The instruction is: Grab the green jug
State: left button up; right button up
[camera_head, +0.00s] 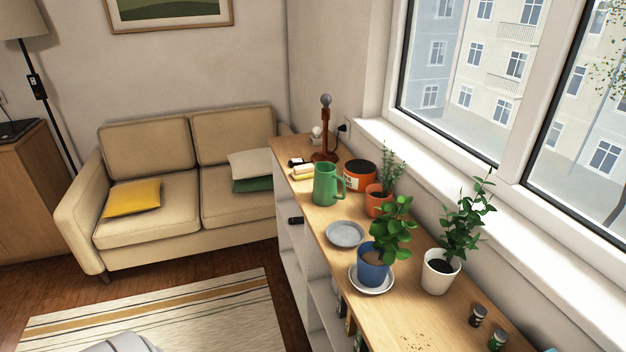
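The green jug (325,186) stands upright on the wooden top of a long, low shelf unit (400,310) under the window. Its handle faces right in the head view. An orange-red pot with a dark rim (360,175) stands behind it to the right, and small pale items (302,172) lie behind it to the left. Neither of my grippers shows in this view, and nothing holds the jug.
A grey plate (345,234), a blue potted plant on a saucer (373,266), a terracotta potted plant (378,201) and a white potted plant (438,272) share the shelf top. A brown lamp stand (325,130) rises behind the jug. A beige sofa (150,238) and striped rug (200,318) are left.

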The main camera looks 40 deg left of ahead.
aim_at(325, 190)
jog(key=z, duration=2.25)
jog(key=k, duration=2.05)
jog(key=u, duration=1.2)
jog(key=i, duration=1)
